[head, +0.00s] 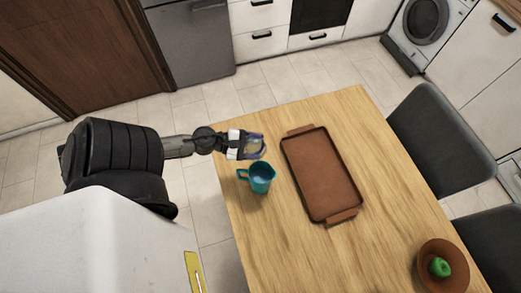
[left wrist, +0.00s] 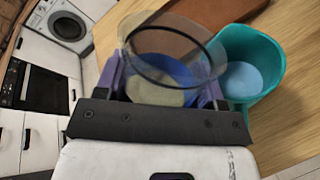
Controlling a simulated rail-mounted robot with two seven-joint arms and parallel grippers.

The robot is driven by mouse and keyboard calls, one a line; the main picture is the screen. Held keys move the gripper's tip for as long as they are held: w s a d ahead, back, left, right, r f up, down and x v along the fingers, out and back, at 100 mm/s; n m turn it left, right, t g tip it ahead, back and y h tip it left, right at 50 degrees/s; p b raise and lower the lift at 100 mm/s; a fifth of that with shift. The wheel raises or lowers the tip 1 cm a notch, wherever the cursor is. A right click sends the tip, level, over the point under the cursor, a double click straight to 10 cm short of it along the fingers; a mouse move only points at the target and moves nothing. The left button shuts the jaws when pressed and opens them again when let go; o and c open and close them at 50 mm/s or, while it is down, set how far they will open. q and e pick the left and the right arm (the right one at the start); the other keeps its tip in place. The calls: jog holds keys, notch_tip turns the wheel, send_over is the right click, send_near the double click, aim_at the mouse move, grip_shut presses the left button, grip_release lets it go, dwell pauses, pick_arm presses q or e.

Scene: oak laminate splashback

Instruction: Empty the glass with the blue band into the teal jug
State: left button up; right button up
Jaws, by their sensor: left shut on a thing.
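The clear glass with the blue band (head: 256,149) is held in my left gripper (head: 244,145), near the table's left edge. In the left wrist view the glass (left wrist: 165,62) sits between the two fingers, its blue band low on the wall. A pale tan patch shows low in it; I cannot tell if it is liquid. The teal jug (head: 261,186) stands upright on the table, just in front of the glass in the head view. It also shows in the left wrist view (left wrist: 273,80), beside the glass, with a pale blue surface inside. My right gripper is out of view.
A brown tray (head: 322,178) lies on the wooden table (head: 285,243), right of the jug. A brown bowl (head: 452,258) with a green fruit (head: 440,267) stands at the near right. Dark chairs (head: 440,135) line the right side. The table front is clear.

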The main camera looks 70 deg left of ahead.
aim_at(252, 145)
pick_arm(q)
jog(key=shift+a+r+n+h, duration=0.15)
jog(key=shift+r+n+h, duration=0.15)
jog(key=shift+n, duration=0.4)
jog(key=f+b, duration=0.2)
jog(key=a+f+n+b, duration=0.1)
jog(key=f+b, duration=0.1)
jog(key=b, duration=0.1)
jog(key=a+f+n+t+h+b, duration=0.1)
jog(key=f+b, duration=0.1)
jog(key=shift+a+b, duration=0.15)
jog(key=shift+b, duration=0.2)
jog(key=shift+a+f+n+t+b, duration=0.35)
jog(key=shift+a+n+b, duration=0.2)
jog(key=shift+n, duration=0.35)
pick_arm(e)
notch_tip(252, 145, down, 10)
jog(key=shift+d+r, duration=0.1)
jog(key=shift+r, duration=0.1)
pick_arm(q)
jog(key=shift+a+f+n+t+h+b, duration=0.15)
jog(key=shift+a+n+t+h+b, duration=0.3)
jog(key=shift+n, duration=0.55)
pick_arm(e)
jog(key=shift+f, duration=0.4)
pick_arm(q)
jog(key=shift+w, duration=0.15)
